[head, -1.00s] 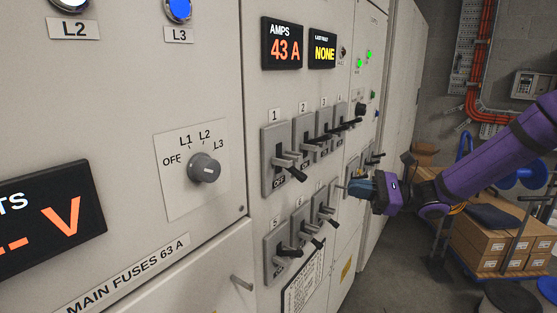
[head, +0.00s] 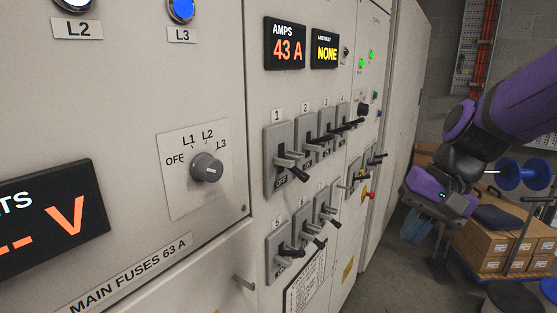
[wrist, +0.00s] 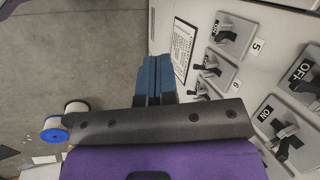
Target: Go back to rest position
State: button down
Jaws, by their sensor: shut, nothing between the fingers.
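My gripper (head: 418,228) hangs on the right side of the head view, to the right of the cabinet and clear of it, with its blue fingers pointing down. In the wrist view the blue fingers (wrist: 153,78) lie side by side, shut with nothing between them. My purple arm reaches in from the upper right. The panel (head: 262,60) carries several numbered breaker switches, among them switch 1 (head: 282,165). In the wrist view, switch 5 (wrist: 232,38) and its neighbours are to the right of the fingers.
A trolley with cardboard boxes (head: 490,247) stands at the lower right, with a blue cable reel (head: 522,174) above it. Spools (wrist: 54,129) lie on the floor in the wrist view.

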jog(key=s+d+r+n+t+h, duration=0.3)
jog(key=s+d+r+t+h, duration=0.1)
jog(key=s+d+r, duration=0.3)
jog(key=shift+s+d+n+t, duration=0.4)
jog(key=shift+s+d+t, duration=0.3)
jog(key=shift+s, duration=0.45)
jog(key=shift+d, duration=0.15)
